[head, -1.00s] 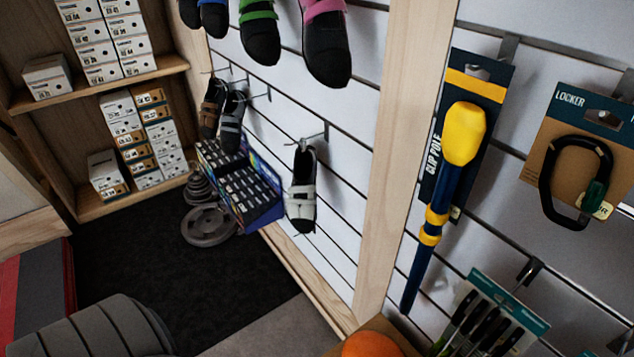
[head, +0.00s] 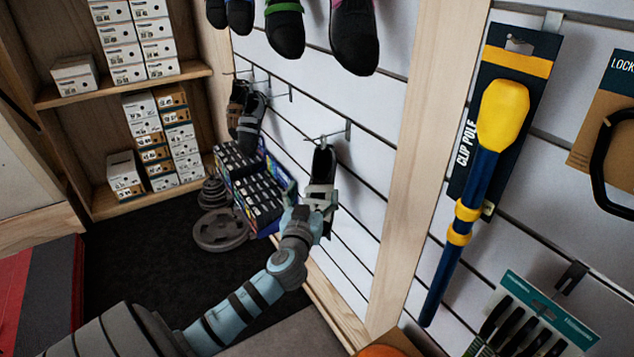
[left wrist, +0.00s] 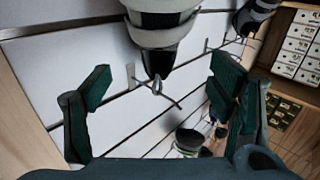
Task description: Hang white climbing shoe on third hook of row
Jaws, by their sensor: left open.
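The white climbing shoe (head: 324,164), white with dark parts, hangs toe down by its heel loop from a hook (head: 347,131) on the slatted wall. My left gripper (head: 318,200) is in front of it and hides part of its lower half. In the left wrist view, which looks upside down, the shoe (left wrist: 162,22) is at the top centre, with its loop on the hook; the open fingers (left wrist: 160,100) stand apart on either side, not closed on it. Left of this hook, the third hook (head: 290,93) of the row is empty. My right gripper is not in view.
A brown shoe (head: 237,105) and a grey shoe (head: 250,122) hang on the first hooks. A display box (head: 262,205) stands below them, beside weight plates (head: 220,230). More shoes hang above. A wooden post (head: 430,150) and a clip pole (head: 480,150) are to the right.

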